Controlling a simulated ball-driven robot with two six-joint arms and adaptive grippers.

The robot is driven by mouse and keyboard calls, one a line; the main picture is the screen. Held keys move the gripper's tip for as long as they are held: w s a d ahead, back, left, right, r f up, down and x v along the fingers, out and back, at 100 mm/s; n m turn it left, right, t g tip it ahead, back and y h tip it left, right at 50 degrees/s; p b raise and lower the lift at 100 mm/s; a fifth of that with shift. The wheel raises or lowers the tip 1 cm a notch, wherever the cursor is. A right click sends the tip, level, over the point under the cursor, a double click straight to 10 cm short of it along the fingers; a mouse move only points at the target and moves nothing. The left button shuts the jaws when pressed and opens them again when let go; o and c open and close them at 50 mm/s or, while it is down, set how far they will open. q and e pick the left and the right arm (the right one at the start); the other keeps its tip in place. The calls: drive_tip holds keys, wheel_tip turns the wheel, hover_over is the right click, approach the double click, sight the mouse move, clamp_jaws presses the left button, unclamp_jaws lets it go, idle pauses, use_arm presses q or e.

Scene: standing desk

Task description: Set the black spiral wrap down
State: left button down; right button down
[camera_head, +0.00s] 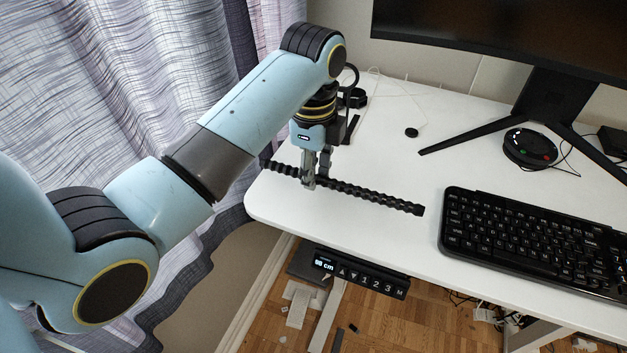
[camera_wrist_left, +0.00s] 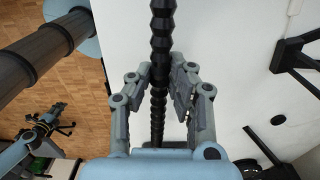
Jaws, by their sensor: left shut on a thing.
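The black spiral wrap (camera_head: 380,198) is a long, ribbed black strip at the left end of the white desk (camera_head: 340,232). In the head view it runs from the desk's left edge toward the keyboard. In the left wrist view the wrap (camera_wrist_left: 161,40) passes between the two fingers of my left gripper (camera_wrist_left: 160,80). Whether the wrap touches the desk or is slightly above it, I cannot tell.
A black keyboard (camera_head: 530,240) lies to the right of the wrap. A monitor stand (camera_head: 550,100), a round black device (camera_head: 529,148) and a small black disc (camera_head: 411,132) are farther back. The height control panel (camera_head: 360,275) is under the front edge. A curtain (camera_head: 130,80) hangs at left.

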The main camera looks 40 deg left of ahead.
sight(313, 198)
use_arm(q)
drive_tip(key=shift+f+p, duration=0.3)
drive_tip(key=shift+f, duration=1.65)
drive_tip(key=shift+f, duration=0.15)
drive_tip(key=shift+s+d+f, duration=0.1)
drive_tip(key=shift+s+f, duration=0.35)
drive_tip(key=shift+s, duration=0.05)
drive_tip(key=c, duration=1.6)
unclamp_jaws()
drive_tip(key=shift+c, duration=0.2)
drive_tip(key=o, duration=0.4)
drive_tip(key=shift+w+f, duration=0.2)
drive_tip(key=shift+w, duration=0.05)
drive_tip(key=shift+r, duration=0.1)
